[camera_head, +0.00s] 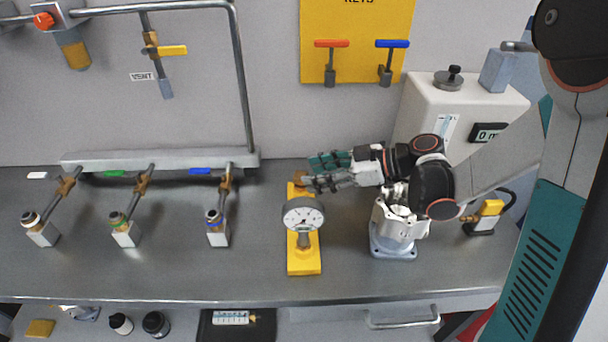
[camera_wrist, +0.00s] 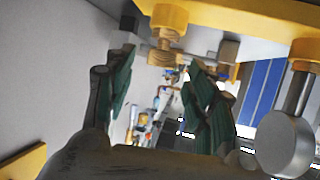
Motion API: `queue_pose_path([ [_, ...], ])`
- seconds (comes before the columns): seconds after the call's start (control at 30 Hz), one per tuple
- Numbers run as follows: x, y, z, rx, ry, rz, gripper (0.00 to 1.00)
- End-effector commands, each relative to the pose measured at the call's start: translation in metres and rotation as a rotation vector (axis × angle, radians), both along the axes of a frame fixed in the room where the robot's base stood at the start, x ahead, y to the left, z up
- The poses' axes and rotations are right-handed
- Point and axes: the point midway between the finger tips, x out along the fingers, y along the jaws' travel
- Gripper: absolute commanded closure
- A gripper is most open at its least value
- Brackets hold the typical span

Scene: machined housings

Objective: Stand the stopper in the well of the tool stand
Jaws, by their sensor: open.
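The tool stand (camera_head: 304,262) is a yellow bar on the bench, with a round dial gauge (camera_head: 303,215) upright on it. A small brown wooden piece, seemingly the stopper (camera_head: 299,177), is at the stand's back end. In the wrist view, turned over, the stopper (camera_wrist: 166,42) shows turned wood against a round yellow boss of the stand (camera_wrist: 250,14); how deep it sits is hidden. My gripper (camera_head: 313,171) is at the stand's back end, close to the stopper. In the wrist view its green-padded fingers (camera_wrist: 160,82) are apart with nothing clasped; the stopper shows near the gap between their tips.
Several angled valve pipes with square ends (camera_head: 124,234) stand on the left of the bench. A white machine (camera_head: 455,105) stands behind my arm on the right. A yellow panel with two T-keys (camera_head: 358,30) hangs on the wall. The bench between pipes and stand is clear.

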Motion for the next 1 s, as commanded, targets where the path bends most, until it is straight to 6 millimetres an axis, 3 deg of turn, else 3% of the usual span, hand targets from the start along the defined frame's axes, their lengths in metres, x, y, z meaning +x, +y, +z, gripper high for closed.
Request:
queue_pose_path([
  [0.2,-0.012,-0.039,0.020,0.002,0.000,-0.002,0.50],
  [0.4,-0.018,-0.060,0.030,0.001,-0.002,-0.001,0.50],
  [1.0,-0.019,-0.064,0.032,0.002,-0.003,0.001,0.50],
])
